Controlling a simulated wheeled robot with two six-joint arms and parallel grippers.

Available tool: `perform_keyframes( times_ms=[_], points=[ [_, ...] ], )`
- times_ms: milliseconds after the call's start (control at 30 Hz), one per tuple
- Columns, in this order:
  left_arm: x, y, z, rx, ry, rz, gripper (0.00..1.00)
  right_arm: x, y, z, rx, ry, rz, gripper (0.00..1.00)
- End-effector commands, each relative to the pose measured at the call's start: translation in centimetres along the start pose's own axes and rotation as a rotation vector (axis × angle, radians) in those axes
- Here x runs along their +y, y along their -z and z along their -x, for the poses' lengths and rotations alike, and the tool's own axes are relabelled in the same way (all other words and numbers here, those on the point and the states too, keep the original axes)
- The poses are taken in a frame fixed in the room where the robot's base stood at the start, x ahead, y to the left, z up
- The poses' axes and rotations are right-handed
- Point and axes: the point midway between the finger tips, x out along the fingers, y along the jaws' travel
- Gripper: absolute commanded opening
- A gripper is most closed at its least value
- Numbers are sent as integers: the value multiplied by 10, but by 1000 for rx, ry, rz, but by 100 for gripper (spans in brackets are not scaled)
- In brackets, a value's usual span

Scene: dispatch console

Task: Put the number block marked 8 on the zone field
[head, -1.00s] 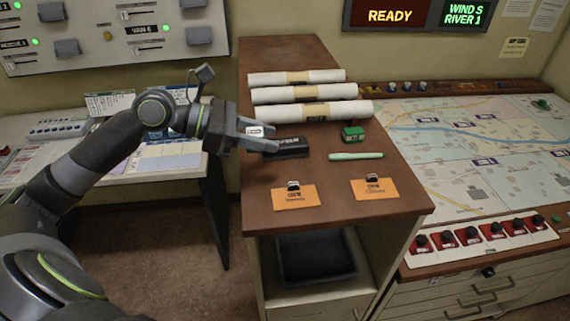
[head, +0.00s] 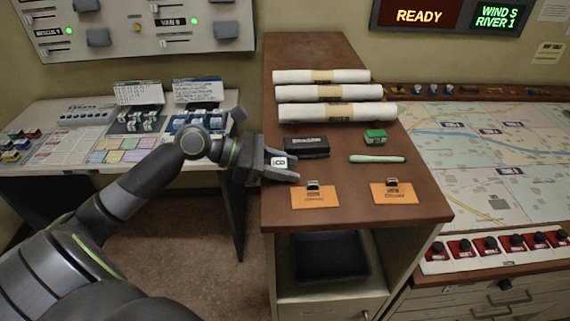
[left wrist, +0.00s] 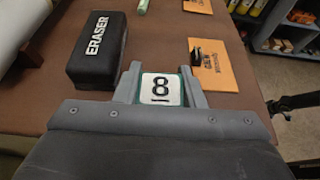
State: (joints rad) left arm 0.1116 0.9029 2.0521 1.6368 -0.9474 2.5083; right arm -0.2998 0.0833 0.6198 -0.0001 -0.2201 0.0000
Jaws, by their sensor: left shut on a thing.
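The number block marked 8 (left wrist: 161,89) is white-faced with a green edge in the left wrist view. It also shows in the head view (head: 279,162). My left gripper (head: 283,166) is shut on it, over the left edge of the brown cabinet top (head: 330,229). In the left wrist view the block sits between the two fingers (left wrist: 160,85). I cannot tell whether it touches the cabinet top. No field is legibly marked as the zone field. My right gripper is not in view.
A black eraser (head: 306,147) lies just behind the gripper. Two orange cards with clips, left (head: 315,199) and right (head: 398,196), lie in front. A green marker (head: 377,159), a green block (head: 375,137) and rolled papers (head: 335,113) are behind. The left desk (head: 60,165) holds coloured panels and flip cards.

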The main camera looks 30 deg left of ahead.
Motion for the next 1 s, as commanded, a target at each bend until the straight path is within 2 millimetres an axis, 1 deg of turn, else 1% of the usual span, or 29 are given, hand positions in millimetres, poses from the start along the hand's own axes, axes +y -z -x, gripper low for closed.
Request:
perform_keyframes(
  times_ms=[33, 67, 100, 467, 667, 1000],
  points=[
    [0, 0, 0, 0, 0, 1, 40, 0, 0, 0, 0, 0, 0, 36],
    [0, 0, 0, 0, 0, 1, 44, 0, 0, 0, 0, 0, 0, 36],
    [0, 0, 0, 0, 0, 1, 45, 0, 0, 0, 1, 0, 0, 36],
    [0, -2, 2, 2, 0, 0, 45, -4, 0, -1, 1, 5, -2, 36],
    [0, 0, 17, 5, 0, 0, 45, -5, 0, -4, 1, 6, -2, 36],
    [0, -1, 48, 6, -1, 1, 45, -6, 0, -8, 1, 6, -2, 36]
  ],
)
